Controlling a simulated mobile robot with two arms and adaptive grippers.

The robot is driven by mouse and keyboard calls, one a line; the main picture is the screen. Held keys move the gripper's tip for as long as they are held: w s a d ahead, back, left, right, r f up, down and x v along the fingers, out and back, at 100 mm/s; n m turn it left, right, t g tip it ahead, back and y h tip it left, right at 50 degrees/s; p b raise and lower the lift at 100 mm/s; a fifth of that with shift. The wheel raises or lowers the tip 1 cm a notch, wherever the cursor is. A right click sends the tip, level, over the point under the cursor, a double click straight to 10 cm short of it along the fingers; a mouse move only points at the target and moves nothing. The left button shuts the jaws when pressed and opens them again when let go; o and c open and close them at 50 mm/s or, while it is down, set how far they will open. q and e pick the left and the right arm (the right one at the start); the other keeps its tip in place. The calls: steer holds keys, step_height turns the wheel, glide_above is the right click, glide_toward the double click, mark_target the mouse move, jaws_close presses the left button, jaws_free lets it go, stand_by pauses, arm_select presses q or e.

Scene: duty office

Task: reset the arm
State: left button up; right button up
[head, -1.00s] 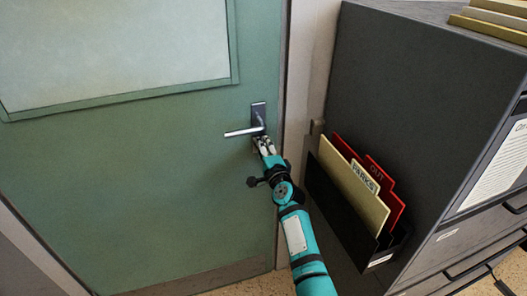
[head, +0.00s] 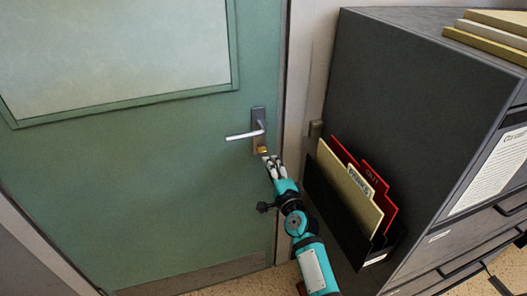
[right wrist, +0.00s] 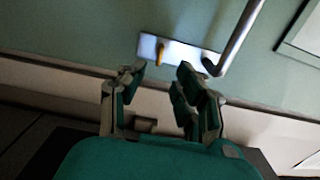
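My right gripper (head: 270,160) is just below and in front of the door handle plate (head: 258,124). In the right wrist view its two fingers (right wrist: 161,82) are apart with nothing between them. A small yellow piece (head: 262,149), perhaps a key, sits at the lower end of the plate. It also shows in the right wrist view (right wrist: 160,53), beyond the fingertips and apart from them. The silver lever (head: 244,135) points left and is about level. The green door (head: 160,180) looks closed. My left gripper is in neither view.
A dark grey cabinet (head: 410,120) stands close on the right. A black file holder (head: 340,215) with red and cream folders hangs on its side, near my right arm. Folders (head: 490,35) lie on top. The space in front of the door at left looks clear.

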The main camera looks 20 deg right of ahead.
steer(key=shift+s, duration=0.1)
stand_by(0.3)
steer(key=s+a+f+n+g+y, duration=0.1)
steer(key=s+a+f+n+g, duration=0.15)
steer(key=s+f, duration=0.6)
steer(key=s+a+f+n+g, duration=0.1)
steer(key=s+f+n+g, duration=0.25)
steer(key=f, duration=1.05)
steer(key=s+a+f+n+g+y, duration=0.15)
steer(key=s+f+n, duration=0.3)
steer(key=f, duration=0.65)
steer(key=s+d+f+n+g, duration=0.1)
steer(key=s+f+n+g, duration=0.2)
steer(key=s, duration=1)
steer(key=s+d+f+n+g+h, duration=0.1)
steer(key=s+d+f+n+g, duration=0.1)
steer(key=s+f, duration=0.7)
steer(key=s+d+f+n+g+h, duration=0.1)
steer(key=s+f+n+g, duration=0.3)
steer(key=s, duration=1.4)
step_height(320, 180, down, 3)
steer(key=shift+d+r+n, duration=0.1)
steer(key=shift+d+n, duration=0.15)
steer(key=shift+n, duration=0.6)
steer(key=shift+g, duration=0.25)
